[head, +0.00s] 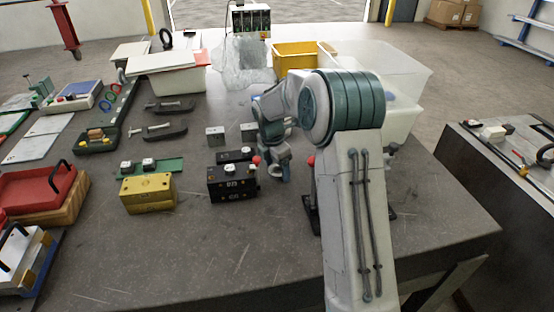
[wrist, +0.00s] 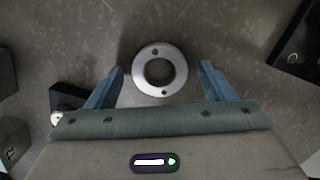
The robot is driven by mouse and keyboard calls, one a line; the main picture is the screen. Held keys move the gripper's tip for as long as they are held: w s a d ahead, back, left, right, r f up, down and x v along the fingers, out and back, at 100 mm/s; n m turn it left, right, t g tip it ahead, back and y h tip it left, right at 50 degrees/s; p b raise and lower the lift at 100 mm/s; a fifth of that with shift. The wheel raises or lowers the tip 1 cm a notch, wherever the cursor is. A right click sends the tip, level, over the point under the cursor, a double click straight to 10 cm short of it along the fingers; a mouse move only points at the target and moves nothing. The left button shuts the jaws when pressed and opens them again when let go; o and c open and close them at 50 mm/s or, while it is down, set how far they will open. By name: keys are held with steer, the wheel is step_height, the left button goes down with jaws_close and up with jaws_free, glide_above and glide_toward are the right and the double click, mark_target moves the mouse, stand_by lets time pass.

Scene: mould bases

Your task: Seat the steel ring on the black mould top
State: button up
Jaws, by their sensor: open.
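The steel ring (wrist: 160,52), a flat pale disc with a round centre hole and small dark holes in its face, lies on the dark tabletop in the wrist view. My gripper (wrist: 161,68) is open, with its blue fingers on either side of the ring and gaps between them and its rim. In the head view my gripper (head: 286,176) is low over the table, right of the black mould (head: 232,186), and I cannot make out the ring there.
A yellow mould block (head: 147,194) and a green strip (head: 150,166) stand left of the black mould. Small steel blocks (head: 215,134) stand behind it. A yellow bin (head: 295,56) and clear tub (head: 400,70) are at the back. The front table area is clear.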

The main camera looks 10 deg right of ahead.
steer(key=c, duration=1.2)
steer(key=shift+r, duration=0.15)
steer(key=shift+r+p, duration=0.85)
steer(key=shift+r, duration=0.05)
